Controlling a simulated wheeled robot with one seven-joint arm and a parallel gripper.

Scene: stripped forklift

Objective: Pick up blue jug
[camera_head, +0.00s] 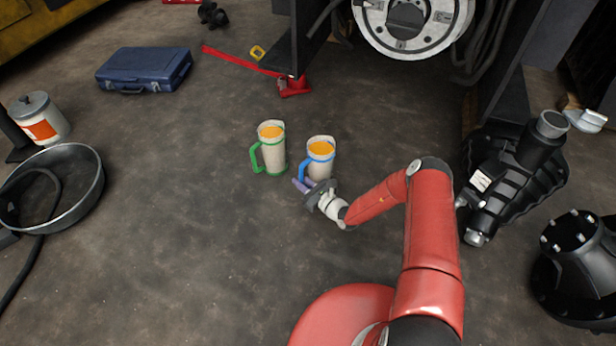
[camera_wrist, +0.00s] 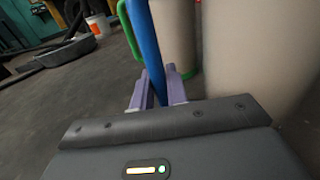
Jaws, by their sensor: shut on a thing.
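The blue jug (camera_head: 321,160) stands in the middle of the floor, a pale body with a blue rim and handle and orange contents. My gripper (camera_head: 301,185) is at its lower left side, at the handle. In the wrist view, the purple fingers of my gripper (camera_wrist: 158,88) are shut on the blue handle (camera_wrist: 146,45), and the jug's pale body (camera_wrist: 250,50) fills the right side. A similar green-handled jug (camera_head: 271,150) stands just left of the blue one; it also shows behind the handle in the wrist view (camera_wrist: 175,35).
A blue toolbox (camera_head: 145,70), a round metal pan (camera_head: 90,200) and a white canister (camera_head: 42,120) lie to the left. A red jack (camera_head: 292,87) is behind the jugs. Black machine parts (camera_head: 515,170) stand at the right.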

